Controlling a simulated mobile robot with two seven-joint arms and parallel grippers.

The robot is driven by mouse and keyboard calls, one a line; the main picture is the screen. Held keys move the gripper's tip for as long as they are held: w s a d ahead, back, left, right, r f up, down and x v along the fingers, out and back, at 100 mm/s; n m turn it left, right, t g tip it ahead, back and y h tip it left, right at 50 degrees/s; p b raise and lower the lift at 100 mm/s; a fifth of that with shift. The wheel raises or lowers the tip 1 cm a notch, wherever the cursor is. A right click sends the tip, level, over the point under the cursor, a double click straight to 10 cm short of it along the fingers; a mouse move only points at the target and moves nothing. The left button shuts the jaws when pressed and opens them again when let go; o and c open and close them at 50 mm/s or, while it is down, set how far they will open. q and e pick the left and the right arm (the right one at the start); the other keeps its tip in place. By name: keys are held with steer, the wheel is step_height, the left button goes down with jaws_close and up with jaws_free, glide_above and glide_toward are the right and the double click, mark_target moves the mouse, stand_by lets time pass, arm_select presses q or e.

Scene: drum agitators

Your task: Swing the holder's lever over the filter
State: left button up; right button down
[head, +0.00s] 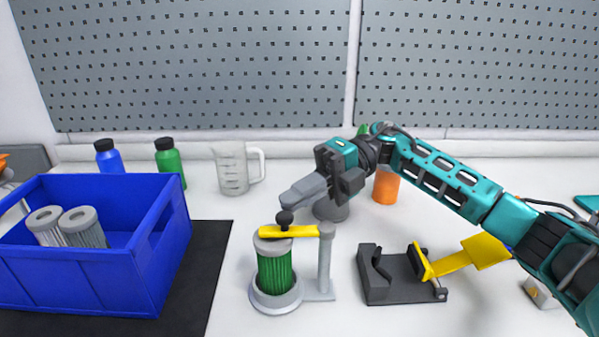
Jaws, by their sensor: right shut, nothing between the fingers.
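A green pleated filter (275,272) with a grey top cap stands upright in the round grey base of the holder (325,267). The holder's yellow lever (302,232) reaches left from the top of its upright post and lies across the filter's cap. A black ball knob (285,218) sits at the lever's free end, above the filter. My right gripper (288,199) is shut and empty, with its grey fingertips pointing left just above and behind the knob. I cannot tell whether they touch it. I do not see my left gripper.
A blue crate (93,277) with grey filters stands on a black mat (211,270) at left. A dark clamp fixture with a yellow handle (470,254) sits at right. Bottles, a clear jug (232,171) and an orange container (386,186) stand behind.

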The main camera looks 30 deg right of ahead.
steer(key=shift+s+a+f, duration=0.15)
steer(key=shift+s+a, duration=0.05)
step_height(320, 180, up, 20)
steer(key=p, duration=0.1)
steer(key=shift+w+d, duration=0.2)
stand_by(0.5)
